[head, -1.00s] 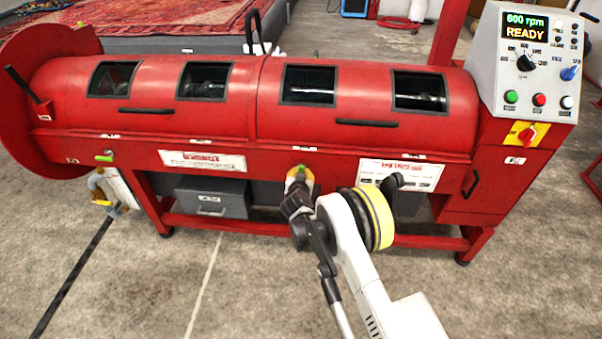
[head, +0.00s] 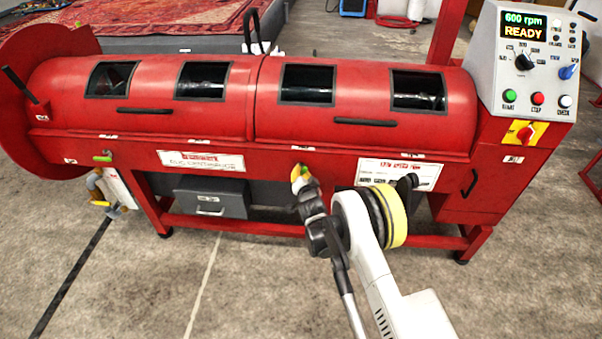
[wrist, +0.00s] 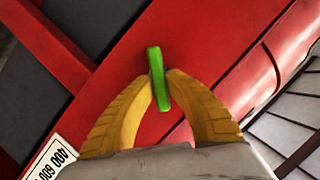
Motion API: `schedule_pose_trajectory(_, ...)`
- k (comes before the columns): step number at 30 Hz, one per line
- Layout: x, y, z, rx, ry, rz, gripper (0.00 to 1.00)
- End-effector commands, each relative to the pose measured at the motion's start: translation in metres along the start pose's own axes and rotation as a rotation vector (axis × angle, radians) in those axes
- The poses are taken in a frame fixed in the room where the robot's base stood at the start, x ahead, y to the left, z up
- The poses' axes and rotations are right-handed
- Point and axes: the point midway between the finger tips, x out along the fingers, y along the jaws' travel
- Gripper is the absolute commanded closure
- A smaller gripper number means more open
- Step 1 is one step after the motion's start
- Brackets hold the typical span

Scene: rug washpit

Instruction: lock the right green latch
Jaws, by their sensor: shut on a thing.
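The right green latch (wrist: 158,80) is on the front of the red machine (head: 200,139), below the lid. My gripper (wrist: 161,84) is shut on it, with a yellow fingertip on either side. In the wrist view the latch is a slim green bar, nearly upright in the picture and tilted a little. In the head view my gripper (head: 299,173) is at the machine's front, right of the middle, and mostly hides the latch. The left green latch (head: 103,158) lies roughly level in the head view, far from my gripper.
A control panel (head: 537,60) at the right reads 600 rpm READY. A grey drawer box (head: 212,197) hangs under the machine. Yellow and grey fittings (head: 104,190) hang at the left end. Open concrete floor lies in front.

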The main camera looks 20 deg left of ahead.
Motion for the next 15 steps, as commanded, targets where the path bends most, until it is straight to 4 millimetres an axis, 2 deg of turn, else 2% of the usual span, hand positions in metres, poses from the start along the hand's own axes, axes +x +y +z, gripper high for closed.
schedule_pose_trajectory(11, 0.0001, -0.0009, -0.0011, 0.002, 0.002, -0.004, 1.0)
schedule_pose_trajectory(12, 0.0001, -0.001, -0.0011, 0.002, 0.002, -0.004, 0.73)
schedule_pose_trajectory(13, 0.0001, -0.0009, -0.0011, 0.002, 0.002, -0.003, 0.64)
schedule_pose_trajectory(15, 0.0, -0.0008, -0.0009, 0.002, 0.001, -0.003, 0.62)
